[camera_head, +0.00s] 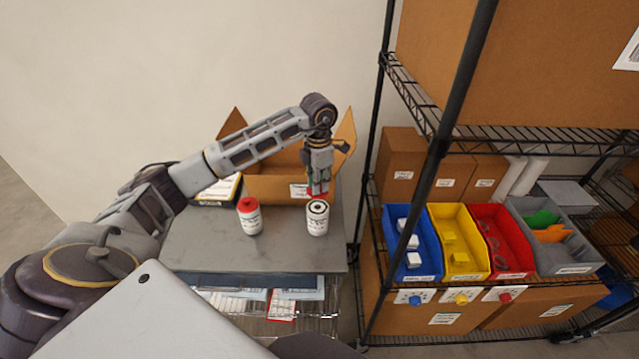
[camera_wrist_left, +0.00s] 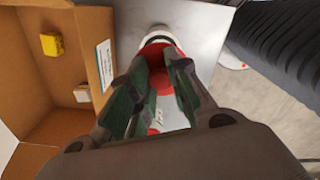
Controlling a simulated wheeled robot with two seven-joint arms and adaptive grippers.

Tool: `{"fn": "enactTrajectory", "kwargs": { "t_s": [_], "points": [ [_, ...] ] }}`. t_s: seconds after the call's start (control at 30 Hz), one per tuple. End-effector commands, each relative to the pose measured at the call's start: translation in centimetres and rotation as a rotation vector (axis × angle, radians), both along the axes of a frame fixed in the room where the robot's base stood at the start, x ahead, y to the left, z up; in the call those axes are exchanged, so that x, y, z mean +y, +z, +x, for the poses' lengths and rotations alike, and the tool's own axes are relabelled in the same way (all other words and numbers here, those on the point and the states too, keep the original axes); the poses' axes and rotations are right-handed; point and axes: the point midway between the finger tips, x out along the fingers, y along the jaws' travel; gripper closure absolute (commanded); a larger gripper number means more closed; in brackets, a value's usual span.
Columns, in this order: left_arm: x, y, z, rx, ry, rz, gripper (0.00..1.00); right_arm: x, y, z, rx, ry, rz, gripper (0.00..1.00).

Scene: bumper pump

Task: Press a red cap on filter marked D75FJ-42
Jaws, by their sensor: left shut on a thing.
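My left gripper (camera_head: 318,183) is shut on a red cap (camera_head: 318,195), just above and behind a white filter (camera_head: 317,219). This filter stands upright on the grey cart top, with its dark ringed top showing. The cap looks apart from it, but the gap is hard to judge. A second white filter (camera_head: 250,219) stands to the left with a red top. In the left wrist view the red cap (camera_wrist_left: 153,55) shows beyond the fingers of my left gripper (camera_wrist_left: 150,85), with a white rim behind it. The filter markings are too small to read. My right gripper is out of view.
An open cardboard box (camera_head: 275,188) stands behind the filters. A yellow piece (camera_wrist_left: 52,45) and a white piece (camera_wrist_left: 82,93) lie inside it. The cart top (camera_head: 205,250) is clear in front. At right, a wire shelf holds blue, yellow, red and grey bins (camera_head: 575,262).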

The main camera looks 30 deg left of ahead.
Motion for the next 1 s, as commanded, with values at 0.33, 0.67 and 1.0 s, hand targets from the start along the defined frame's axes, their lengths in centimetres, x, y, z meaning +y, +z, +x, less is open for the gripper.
{"fn": "enactTrajectory", "kwargs": {
  "t_s": [0.33,0.67,1.0],
  "points": [
    [0.1,0.0,0.0,0.0,-0.083,0.0,0.91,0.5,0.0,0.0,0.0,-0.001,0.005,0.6],
    [0.1,0.0,0.0,0.0,-0.1,0.0,0.91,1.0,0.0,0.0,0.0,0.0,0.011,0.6],
    [0.1,-0.3,0.0,0.0,-0.1,0.0,0.91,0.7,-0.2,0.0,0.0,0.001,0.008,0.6]
  ]
}}
